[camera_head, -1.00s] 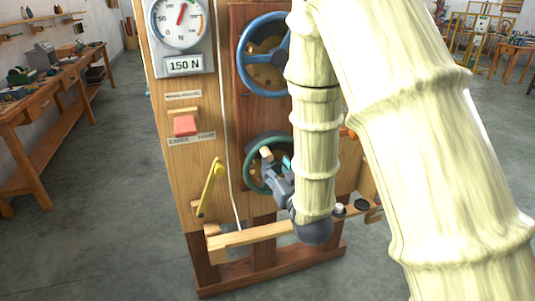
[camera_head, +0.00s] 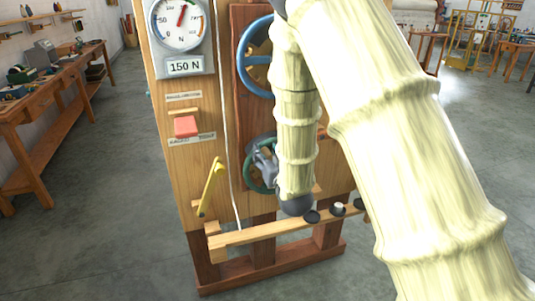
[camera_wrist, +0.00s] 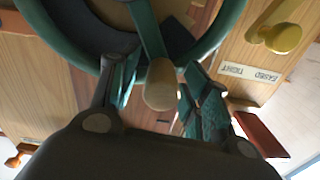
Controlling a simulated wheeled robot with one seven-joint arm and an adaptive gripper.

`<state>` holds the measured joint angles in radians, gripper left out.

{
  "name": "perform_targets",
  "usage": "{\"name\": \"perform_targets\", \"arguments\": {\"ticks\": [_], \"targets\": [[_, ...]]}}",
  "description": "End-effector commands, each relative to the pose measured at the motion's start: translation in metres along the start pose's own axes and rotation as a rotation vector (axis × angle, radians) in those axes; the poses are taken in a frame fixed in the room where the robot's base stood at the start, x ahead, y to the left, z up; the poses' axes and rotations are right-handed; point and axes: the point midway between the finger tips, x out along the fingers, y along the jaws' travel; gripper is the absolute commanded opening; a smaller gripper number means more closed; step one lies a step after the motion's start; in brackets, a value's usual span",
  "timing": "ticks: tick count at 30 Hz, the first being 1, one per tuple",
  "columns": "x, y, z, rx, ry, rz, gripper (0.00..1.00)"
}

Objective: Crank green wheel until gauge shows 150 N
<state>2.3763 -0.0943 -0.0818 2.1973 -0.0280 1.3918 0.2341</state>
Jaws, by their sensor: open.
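The green wheel (camera_head: 248,180) is mounted low on the wooden panel, partly hidden by my arm and gripper. Its rim (camera_wrist: 68,36) and a spoke fill the top of the wrist view. Its pale wooden crank knob (camera_wrist: 161,86) sits between my gripper's two teal-padded fingers (camera_wrist: 163,92). The fingers are open, with a visible gap to the knob on at least one side. My gripper (camera_head: 264,160) is in front of the wheel in the head view. The round gauge (camera_head: 180,24) has its red needle pointing up, slightly right.
A blue wheel (camera_head: 246,62) is above the green one, partly behind my arm. A red block (camera_head: 185,126) and a yellow lever (camera_head: 211,187) are on the panel's left. A wooden rail (camera_head: 255,235) with dark knobs runs below. Open floor lies around the stand.

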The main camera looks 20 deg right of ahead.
Motion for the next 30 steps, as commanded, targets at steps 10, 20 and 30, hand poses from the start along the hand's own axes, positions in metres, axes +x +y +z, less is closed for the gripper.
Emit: {"name": "perform_targets", "arguments": {"ticks": [10,20,30], "targets": [[0.000,0.000,0.000,0.000,0.000,0.000,0.00],[0.000,0.004,-0.003,0.040,0.001,0.003,0.00],[0.000,0.013,-0.007,0.124,0.002,0.003,0.00]]}}
